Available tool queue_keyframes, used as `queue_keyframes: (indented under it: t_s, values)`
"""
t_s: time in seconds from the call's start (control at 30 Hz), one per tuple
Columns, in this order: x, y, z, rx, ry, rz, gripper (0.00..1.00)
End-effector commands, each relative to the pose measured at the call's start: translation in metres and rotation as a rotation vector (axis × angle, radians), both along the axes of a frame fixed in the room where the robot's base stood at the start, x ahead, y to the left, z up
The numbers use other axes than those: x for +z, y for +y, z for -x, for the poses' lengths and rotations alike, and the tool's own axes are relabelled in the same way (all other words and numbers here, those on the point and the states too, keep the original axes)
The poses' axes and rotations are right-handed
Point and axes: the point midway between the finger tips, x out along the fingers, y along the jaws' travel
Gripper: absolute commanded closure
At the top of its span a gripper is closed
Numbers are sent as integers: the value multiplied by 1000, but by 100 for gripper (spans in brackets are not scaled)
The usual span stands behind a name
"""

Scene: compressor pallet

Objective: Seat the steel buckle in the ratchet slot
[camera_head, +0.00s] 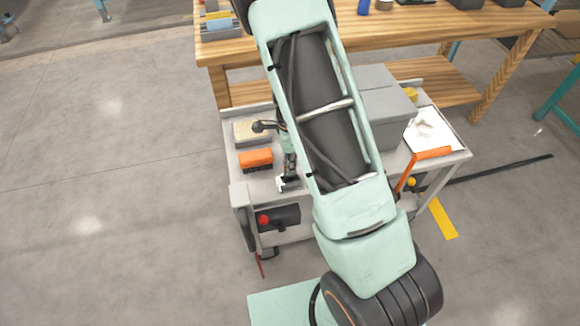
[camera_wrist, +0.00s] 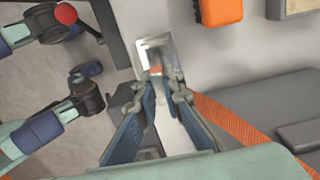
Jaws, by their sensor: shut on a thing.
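The steel buckle (camera_wrist: 155,52) is a shiny, flat rectangular frame at the fingertips, over the pale bench top in the wrist view. My gripper (camera_wrist: 167,80) has its two blue-padded fingers shut on the near end of the buckle. In the head view my gripper (camera_head: 288,181) is over the front left part of the bench, and the bright buckle is small there. An orange strap (camera_wrist: 245,124) runs along the right of the fingers in the wrist view. I cannot clearly make out a ratchet slot. A dark grey part (camera_wrist: 124,95) beside the left finger is partly hidden.
An orange block (camera_head: 256,160) and a tan block (camera_head: 252,132) lie on the pale bench (camera_head: 240,190). A dark unit with a red knob (camera_head: 263,219) is at the bench front. Grey boxes (camera_head: 385,105) stand behind my arm. A wooden workbench (camera_head: 430,35) is at the back.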

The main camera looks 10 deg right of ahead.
Motion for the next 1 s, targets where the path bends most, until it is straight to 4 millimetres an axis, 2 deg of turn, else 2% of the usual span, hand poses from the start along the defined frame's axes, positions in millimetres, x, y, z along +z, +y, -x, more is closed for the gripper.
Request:
queue_keyframes:
  t_s: [0.17, 0.27, 0.53, 0.6, 0.8, 1.0]
  values:
    - [26, 1, -1, 1, -3, -2, 100]
    - [39, 5, 11, 2, 0, -2, 100]
    - [91, 18, 51, 3, -2, -3, 100]
    - [96, 24, 70, 4, 1, -4, 100]
    - [114, 36, 107, 3, 0, -3, 100]
    - [122, 42, 128, 1, 1, -1, 100]
